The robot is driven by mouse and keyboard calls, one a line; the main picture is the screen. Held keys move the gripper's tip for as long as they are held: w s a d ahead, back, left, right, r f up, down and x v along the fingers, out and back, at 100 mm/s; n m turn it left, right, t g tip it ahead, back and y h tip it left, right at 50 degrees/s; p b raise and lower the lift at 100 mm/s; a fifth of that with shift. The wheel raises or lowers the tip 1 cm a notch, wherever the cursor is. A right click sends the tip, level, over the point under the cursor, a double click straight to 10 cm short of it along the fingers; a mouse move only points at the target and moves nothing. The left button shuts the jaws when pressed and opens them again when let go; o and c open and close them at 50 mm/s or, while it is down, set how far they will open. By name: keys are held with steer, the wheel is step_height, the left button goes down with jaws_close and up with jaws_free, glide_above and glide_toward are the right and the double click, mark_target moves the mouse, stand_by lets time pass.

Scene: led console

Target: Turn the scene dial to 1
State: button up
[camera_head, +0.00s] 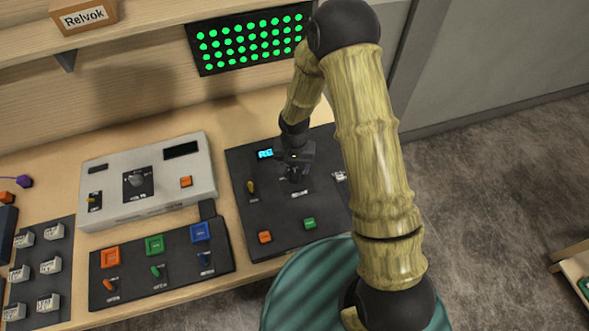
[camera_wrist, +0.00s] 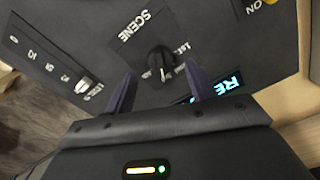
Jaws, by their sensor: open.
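The scene dial (camera_wrist: 160,62) is a black knob with a pale pointer mark, on a dark console panel (camera_head: 262,212). In the wrist view it sits beside the upside-down SCENE label (camera_wrist: 133,24). My gripper (camera_wrist: 161,72) is open, with one finger on each side of the dial near its lower edge. I cannot tell whether either finger touches it.
The same panel has a yellow toggle (camera_head: 250,187), an orange button (camera_head: 265,237), a green button (camera_head: 309,223) and a LEVELS slider (camera_wrist: 82,86). A white console (camera_head: 148,205) is to the left. A green-lit LED board (camera_head: 250,40) is on the wall behind.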

mark_target(295, 174)
steer(key=shift+f+p, duration=0.35)
steer(key=shift+f, duration=1.4)
steer(key=c, duration=1)
